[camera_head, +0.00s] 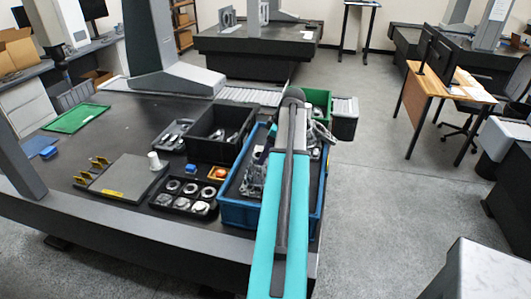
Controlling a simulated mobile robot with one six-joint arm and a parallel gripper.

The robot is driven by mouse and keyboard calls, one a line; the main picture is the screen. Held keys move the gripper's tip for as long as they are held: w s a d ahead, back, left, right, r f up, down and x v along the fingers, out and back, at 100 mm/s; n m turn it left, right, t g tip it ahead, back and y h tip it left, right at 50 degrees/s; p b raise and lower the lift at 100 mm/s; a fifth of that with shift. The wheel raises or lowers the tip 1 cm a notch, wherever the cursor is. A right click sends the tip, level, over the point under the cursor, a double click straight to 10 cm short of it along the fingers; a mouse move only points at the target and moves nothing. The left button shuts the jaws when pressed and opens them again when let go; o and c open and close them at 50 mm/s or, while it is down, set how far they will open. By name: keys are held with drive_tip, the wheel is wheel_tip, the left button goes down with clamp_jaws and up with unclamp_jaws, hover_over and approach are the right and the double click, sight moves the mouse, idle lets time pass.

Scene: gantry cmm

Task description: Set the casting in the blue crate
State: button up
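The blue crate (231,216) stands at the right end of the dark table, and my teal and grey arm reaches across it. A grey metal part (252,181), which looks like a casting, shows inside the crate just left of my arm. I cannot tell whether it rests on the crate floor or is held. A small dark piece above it may be part of my gripper (259,156). My arm hides most of that area, so the fingers cannot be made out. The right part of the crate is mostly covered by my arm.
A black crate (199,151) with metal parts stands left of the blue crate. A black tray (172,205) of rings and round parts lies in front of it. A green crate (318,98) is behind. A grey plate (125,178) and green tray (77,118) lie farther left.

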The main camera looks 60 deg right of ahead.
drive_tip(key=b+v, duration=0.2)
drive_tip(key=v, duration=0.9)
drive_tip(key=shift+r+b, duration=0.25)
drive_tip(key=shift+b, duration=0.15)
idle(0.5)
